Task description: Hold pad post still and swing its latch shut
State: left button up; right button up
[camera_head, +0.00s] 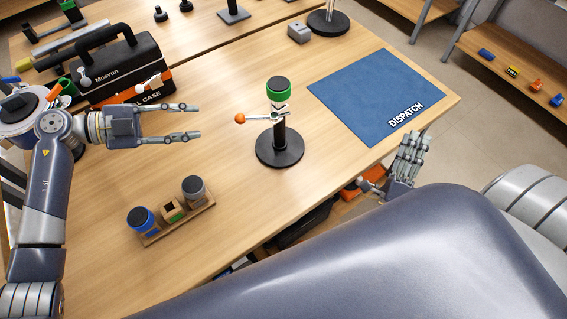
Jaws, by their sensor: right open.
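The pad post (280,137) stands upright on a round black base in the middle of the table, with a dark, green-rimmed pad (279,88) on top. Its latch (257,118) is a silver lever with an orange ball knob, pointing left from the post below the pad. I cannot tell how the latch engages at the post. My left gripper (198,121) is open and empty, left of the knob and apart from it, fingers pointing right. My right gripper (414,142) is open and empty beyond the table's right edge, apart from the post.
A blue DISPATCH mat (372,88) lies right of the post. A wooden holder (180,222) with small jars sits at the front left. A black toolbox (118,68) stands at the back left. A grey block (300,32) sits behind the post. The table around the post is clear.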

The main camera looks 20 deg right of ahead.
aim_at(280, 134)
jog(key=w+a+m+y, duration=0.1)
jog(key=w+a+m, duration=0.1)
jog(key=a, duration=0.2)
jog(key=w+a+f+m+y, duration=0.1)
jog(key=w+a+m+y, duration=0.1)
jog(key=a, duration=0.3)
jog(key=w+a+f+m+y, duration=0.1)
jog(key=w+a+m+y, duration=0.1)
jog(key=w+a+m, duration=0.1)
jog(key=shift+w+a, duration=0.25)
jog(key=shift+a, duration=0.3)
jog(key=shift+w+a, duration=0.25)
jog(key=shift+a, duration=0.3)
jog(key=a+m+y, duration=0.1)
jog(key=a+y, duration=0.1)
jog(key=a, duration=0.3)
jog(key=w+a+m+y, duration=0.1)
jog(key=a+m+y, duration=0.1)
jog(key=a, duration=0.3)
jog(key=a+f+m+y, duration=0.1)
jog(key=a+y, duration=0.2)
jog(key=a, duration=0.3)
jog(key=shift+w+m+t, duration=0.25)
jog(key=shift+m+t, duration=0.05)
jog(key=shift+m, duration=0.1)
jog(key=shift+w+a, duration=0.1)
jog(key=shift+w, duration=0.05)
jog(key=x, duration=1)
jog(key=shift+w+f, duration=0.1)
jog(key=shift+w, duration=0.15)
